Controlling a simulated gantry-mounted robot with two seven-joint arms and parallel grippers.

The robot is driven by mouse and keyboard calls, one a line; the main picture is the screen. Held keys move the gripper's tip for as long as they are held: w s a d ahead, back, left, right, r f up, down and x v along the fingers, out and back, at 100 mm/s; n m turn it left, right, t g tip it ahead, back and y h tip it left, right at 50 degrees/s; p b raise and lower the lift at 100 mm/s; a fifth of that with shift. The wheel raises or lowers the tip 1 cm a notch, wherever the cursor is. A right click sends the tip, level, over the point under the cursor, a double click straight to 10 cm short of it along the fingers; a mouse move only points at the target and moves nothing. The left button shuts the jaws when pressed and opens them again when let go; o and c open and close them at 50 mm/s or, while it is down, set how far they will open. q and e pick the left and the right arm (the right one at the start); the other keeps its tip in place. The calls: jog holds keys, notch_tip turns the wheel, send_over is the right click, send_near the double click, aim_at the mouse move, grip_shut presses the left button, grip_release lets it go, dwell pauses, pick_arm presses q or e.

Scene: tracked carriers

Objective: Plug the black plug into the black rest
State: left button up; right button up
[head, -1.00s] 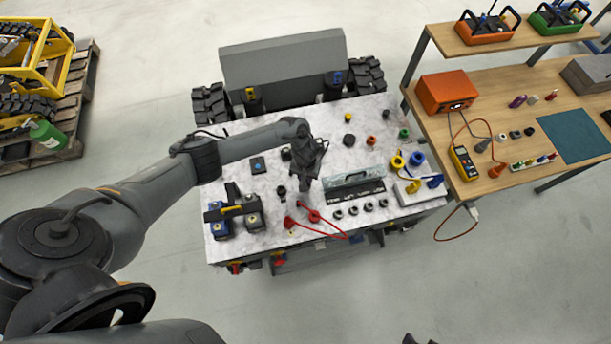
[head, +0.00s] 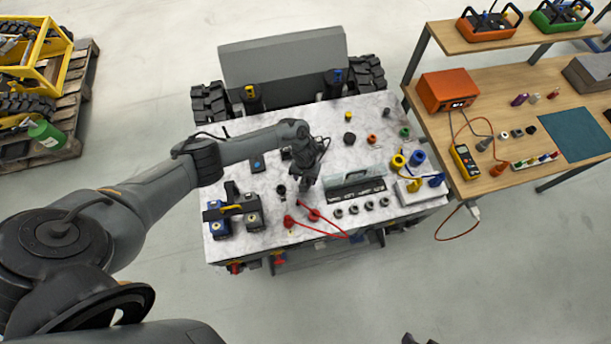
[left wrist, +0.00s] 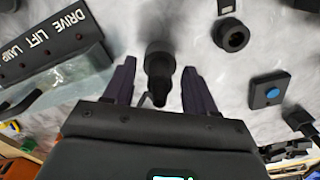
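My left gripper (head: 304,186) points down over the marble-topped bench, left of the label panel. In the left wrist view its two fingers (left wrist: 160,92) are open, one on each side of the black plug (left wrist: 160,62). The plug is thick at its far end and narrow towards me, with a visible gap to each finger. In the head view the gripper hides it. A black ring-shaped socket (left wrist: 232,36), which looks like the black rest, lies right of the plug; it shows left of the gripper in the head view (head: 281,190). Only dark tips (head: 410,339), possibly my right gripper, show at the bottom edge.
A panel marked DRIVE LIFT LAMP (left wrist: 48,42) stands close to the gripper. A blue-button box (left wrist: 268,92), red leads (head: 318,229), a black-handled blue-and-grey unit (head: 217,230) and yellow and blue rings (head: 398,162) surround it. A wooden workbench (head: 475,95) stands at right.

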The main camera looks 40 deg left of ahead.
pick_arm(q)
jog(key=shift+r, duration=0.1)
jog(key=shift+r, duration=0.25)
notch_tip(320, 180, up, 9)
jog(key=p, duration=0.2)
jog(key=shift+f+p, duration=0.15)
jog(key=shift+p, duration=0.15)
jog(key=shift+r, duration=0.7)
